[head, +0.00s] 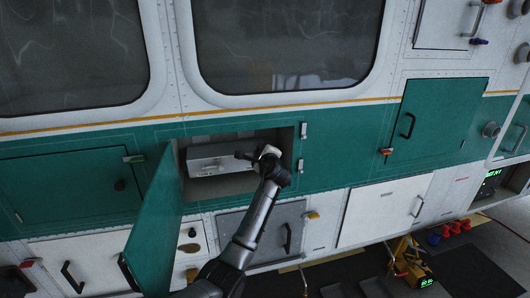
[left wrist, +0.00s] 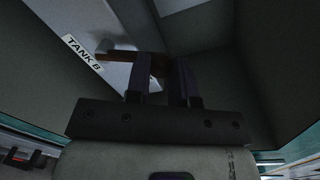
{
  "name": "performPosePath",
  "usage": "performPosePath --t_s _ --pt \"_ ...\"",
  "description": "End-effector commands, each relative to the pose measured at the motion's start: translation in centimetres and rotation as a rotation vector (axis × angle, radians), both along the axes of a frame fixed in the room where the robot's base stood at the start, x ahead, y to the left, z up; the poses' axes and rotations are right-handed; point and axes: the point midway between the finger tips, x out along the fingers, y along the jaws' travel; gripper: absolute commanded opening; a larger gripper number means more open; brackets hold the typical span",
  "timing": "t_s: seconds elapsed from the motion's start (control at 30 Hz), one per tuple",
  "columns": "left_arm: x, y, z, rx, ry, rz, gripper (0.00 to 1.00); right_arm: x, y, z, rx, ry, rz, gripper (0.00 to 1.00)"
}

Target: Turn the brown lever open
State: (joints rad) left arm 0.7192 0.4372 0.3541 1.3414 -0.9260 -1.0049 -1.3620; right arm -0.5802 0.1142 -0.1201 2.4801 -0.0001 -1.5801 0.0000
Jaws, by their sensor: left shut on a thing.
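The brown lever (left wrist: 122,56) shows in the left wrist view as a short bar beside a label reading TANK B (left wrist: 82,54). It reaches from the left to the fingers of my left gripper (left wrist: 165,84), which are shut on it. In the head view my left gripper (head: 249,156) is inside the open compartment (head: 283,148), in front of a light grey box (head: 210,158). The lever is too small and dark to make out clearly there, and the hand partly hides the fingers' grip. My right gripper is not in view.
The compartment's green door (head: 157,222) stands open at the left of the opening. Closed panels with handles surround it, including a green one (head: 436,122) at the right. A yellow device (head: 410,262) and red objects (head: 450,231) are at the lower right.

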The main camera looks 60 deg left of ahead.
Motion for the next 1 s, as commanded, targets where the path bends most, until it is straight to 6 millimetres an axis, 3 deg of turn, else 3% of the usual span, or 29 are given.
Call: performPosePath --t_s 0.5,1.0 --pt "-2.0 0.6 0.6 -0.102 -0.335 -0.002 0.00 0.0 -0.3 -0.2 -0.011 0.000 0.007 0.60" --pt "-2.5 0.8 0.6 -0.129 -0.419 -0.001 0.00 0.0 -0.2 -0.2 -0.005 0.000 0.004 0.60"
